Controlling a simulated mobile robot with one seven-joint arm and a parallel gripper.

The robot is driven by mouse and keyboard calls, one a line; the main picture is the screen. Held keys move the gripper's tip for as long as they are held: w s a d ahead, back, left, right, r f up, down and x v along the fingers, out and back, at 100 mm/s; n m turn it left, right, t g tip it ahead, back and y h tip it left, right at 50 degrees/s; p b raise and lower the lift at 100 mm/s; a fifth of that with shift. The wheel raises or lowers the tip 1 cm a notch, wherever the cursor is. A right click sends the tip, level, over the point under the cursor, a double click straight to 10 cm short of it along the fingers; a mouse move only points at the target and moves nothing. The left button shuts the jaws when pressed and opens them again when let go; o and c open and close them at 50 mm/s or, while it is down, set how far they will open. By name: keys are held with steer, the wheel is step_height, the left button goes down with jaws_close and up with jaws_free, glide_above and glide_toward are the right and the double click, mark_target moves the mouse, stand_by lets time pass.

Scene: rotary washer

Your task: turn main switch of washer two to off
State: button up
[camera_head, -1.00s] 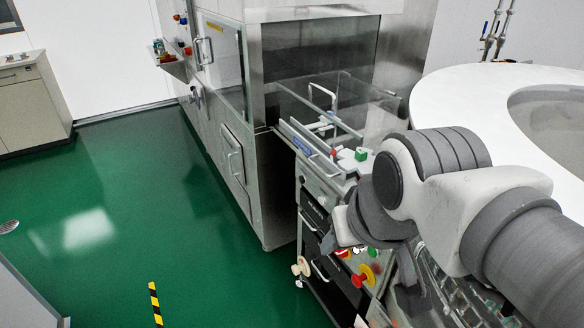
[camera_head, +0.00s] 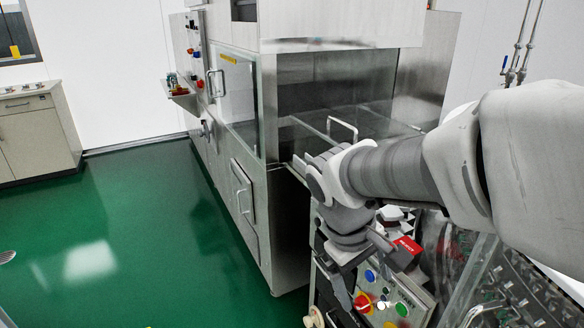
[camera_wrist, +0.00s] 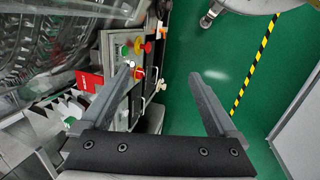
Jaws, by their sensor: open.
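In the wrist view, red and yellow controls (camera_wrist: 139,72) show close to the left fingertip. My gripper (camera_head: 368,278) is open and empty, just above the panel in the head view. In the wrist view my gripper (camera_wrist: 162,74) has its two fingers wide apart, with mostly green floor between them. Contact with the switch is not visible. The arm covers part of the machine.
Beside the switch are a blue button (camera_head: 370,276) and a green button (camera_head: 402,309). A red box or sign (camera_head: 405,251) stands close to the gripper. A steel washer cabinet (camera_head: 288,225) stands behind. Green floor (camera_head: 120,230) is clear to the left.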

steer(key=w+a+f+n+g+h+b, duration=0.1)
steer(key=w+f+n+h+b, duration=0.3)
steer(key=f, duration=0.6)
steer(key=w+a+f+n+h+b, duration=0.1)
steer(key=w+f+n+h+b, duration=0.25)
steer(key=w+f, duration=0.45)
steer(key=n+t+h+b, duration=0.4)
steer(key=n+t+h, duration=0.25)
steer(key=n, duration=0.35)
glide_toward(361, 306)
steer(key=f+b+x, duration=0.2)
steer(key=x, duration=0.7)
steer(key=shift+w+t+y, duration=0.4)
steer(key=shift+t, duration=0.05)
steer(key=shift+a, duration=0.15)
steer(key=c, duration=1.4)
